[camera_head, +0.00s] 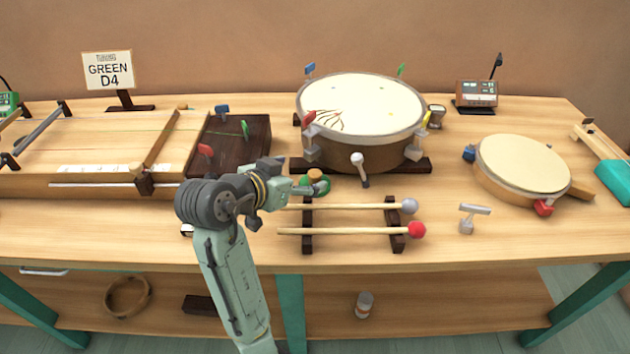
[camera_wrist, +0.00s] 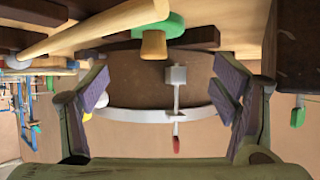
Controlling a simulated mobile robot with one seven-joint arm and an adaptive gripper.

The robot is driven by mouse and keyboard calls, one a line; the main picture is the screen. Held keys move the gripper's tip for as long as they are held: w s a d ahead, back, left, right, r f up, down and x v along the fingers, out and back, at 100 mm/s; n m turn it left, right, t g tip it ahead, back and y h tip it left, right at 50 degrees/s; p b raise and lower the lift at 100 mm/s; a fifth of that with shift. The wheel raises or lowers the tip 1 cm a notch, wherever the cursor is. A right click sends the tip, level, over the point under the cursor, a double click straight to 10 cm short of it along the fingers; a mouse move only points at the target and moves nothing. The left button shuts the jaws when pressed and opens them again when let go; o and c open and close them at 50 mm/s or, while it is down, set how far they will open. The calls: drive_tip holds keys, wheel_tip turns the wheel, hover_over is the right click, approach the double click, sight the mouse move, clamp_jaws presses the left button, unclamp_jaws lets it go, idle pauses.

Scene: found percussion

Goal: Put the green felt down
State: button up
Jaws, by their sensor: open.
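The green felt appears to be a round green pad with a short wooden knob (camera_head: 315,174). It shows just beyond my gripper in the head view, and in the wrist view as a green disc (camera_wrist: 172,24) near the top edge. It looks to rest on the table between the mallet rack and the drum, but the contact is partly hidden.
A large drum (camera_head: 362,105) stands just behind my gripper. Two mallets lie on a dark rack (camera_head: 308,240) to the right. A dark block (camera_head: 228,160) with coloured tabs stands at left. A small drum (camera_head: 522,163) and a metal T-shaped tool (camera_head: 468,220) are at right.

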sight(312, 177)
drive_tip(key=x, duration=0.3)
drive_tip(key=p+x, duration=0.1)
drive_tip(key=x, duration=0.1)
drive_tip(key=shift+s+d+f, duration=0.25)
drive_tip(key=shift+s+f, duration=0.05)
drive_tip(key=shift+f, duration=0.05)
drive_tip(key=c, duration=1.7)
drive_tip(key=shift+r, duration=0.15)
drive_tip(key=shift+c, duration=0.2)
